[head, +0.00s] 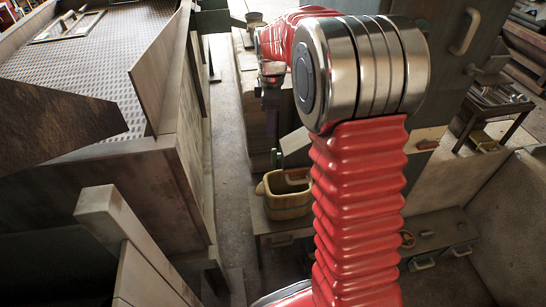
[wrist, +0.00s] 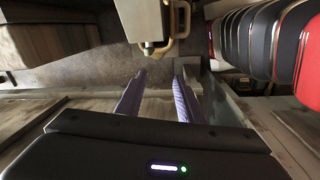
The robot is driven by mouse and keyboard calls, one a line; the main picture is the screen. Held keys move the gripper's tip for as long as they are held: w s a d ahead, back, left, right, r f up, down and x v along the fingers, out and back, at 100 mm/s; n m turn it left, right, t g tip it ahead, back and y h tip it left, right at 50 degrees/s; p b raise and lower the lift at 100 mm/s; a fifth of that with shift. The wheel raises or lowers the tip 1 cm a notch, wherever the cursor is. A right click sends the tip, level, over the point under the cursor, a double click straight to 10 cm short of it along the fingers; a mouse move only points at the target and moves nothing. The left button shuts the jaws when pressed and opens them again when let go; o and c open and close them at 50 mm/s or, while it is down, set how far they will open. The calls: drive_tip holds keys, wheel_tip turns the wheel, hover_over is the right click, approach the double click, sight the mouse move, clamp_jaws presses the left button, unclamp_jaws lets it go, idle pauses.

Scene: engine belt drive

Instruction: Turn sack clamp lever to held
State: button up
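My gripper (wrist: 159,78) shows in the wrist view as two purple fingers, held apart with nothing between them. A tan curved handle-like part (wrist: 170,38), with a small metal end, sits at the top centre, beyond the fingertips and apart from them. It hangs by a pale grey block (wrist: 140,15). I cannot tell for sure whether it is the sack clamp lever. In the head view my red arm reaches up and away, and my gripper (head: 271,110) is small and dark beyond the arm's joint. No sack clamp lever can be made out there.
A yellow tub (head: 284,199) stands on a low bench below my arm. A large trailer-like bed with a patterned metal floor (head: 90,62) fills the left. A narrow floor strip (head: 228,160) is clear between them. A grey cabinet (head: 440,45) stands behind the arm.

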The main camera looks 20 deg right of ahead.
sight(274, 157)
drive_tip(key=w+d+f+n, duration=0.1)
drive_tip(key=f, duration=0.1)
drive_tip(key=w+d+f, duration=0.1)
drive_tip(key=f, duration=0.1)
drive_tip(key=w+f+n+g, duration=0.1)
drive_tip(key=w+f, duration=0.1)
drive_tip(key=shift+d+f+n, duration=0.3)
drive_tip(key=shift+d, duration=0.1)
wheel_tip(274, 157, down, 14)
drive_tip(key=shift+r, duration=0.1)
idle(0.5)
